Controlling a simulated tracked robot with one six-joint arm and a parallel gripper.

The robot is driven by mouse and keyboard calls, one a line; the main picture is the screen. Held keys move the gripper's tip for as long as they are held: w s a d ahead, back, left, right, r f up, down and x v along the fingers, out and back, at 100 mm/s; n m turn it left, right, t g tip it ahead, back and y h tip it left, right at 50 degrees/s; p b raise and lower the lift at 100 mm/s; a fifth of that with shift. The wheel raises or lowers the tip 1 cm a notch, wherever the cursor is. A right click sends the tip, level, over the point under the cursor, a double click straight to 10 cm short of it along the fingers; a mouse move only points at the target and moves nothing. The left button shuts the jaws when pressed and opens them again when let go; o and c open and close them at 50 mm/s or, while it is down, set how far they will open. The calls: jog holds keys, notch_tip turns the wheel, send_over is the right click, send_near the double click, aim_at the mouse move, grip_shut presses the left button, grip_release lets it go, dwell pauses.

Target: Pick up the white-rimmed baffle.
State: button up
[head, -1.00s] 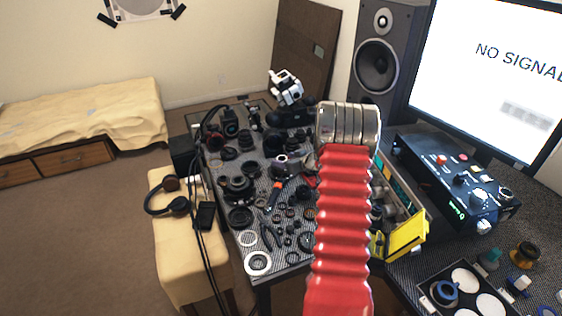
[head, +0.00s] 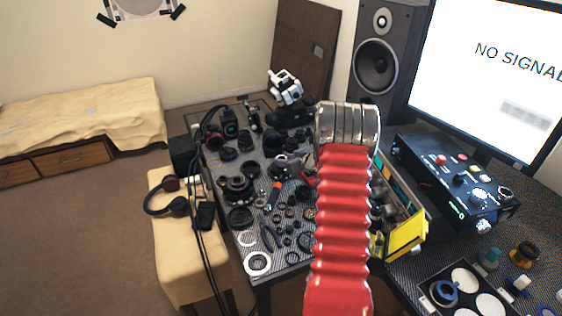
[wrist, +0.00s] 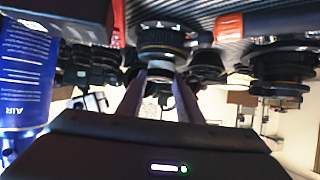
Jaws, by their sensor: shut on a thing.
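In the wrist view my gripper (wrist: 162,82) is shut, with its two dark fingers converging on a small round part (wrist: 160,66) that is dim and partly hidden by the fingers. I cannot make out a white rim on it. A black ringed lens part with a thin gold band (wrist: 163,38) sits right beyond the fingertips. In the head view my red arm hides the gripper and what it holds. A broad white ring (head: 258,263) lies flat at the near left corner of the table, with a thinner pale ring (head: 248,240) behind it. I cannot tell whether either is a baffle.
The dark table (head: 262,278) is crowded with lens parts and tools. A yellow box (head: 407,236) and a control unit (head: 455,180) stand at right.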

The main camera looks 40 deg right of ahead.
notch_tip(320, 180, up, 10)
dwell(0.7)
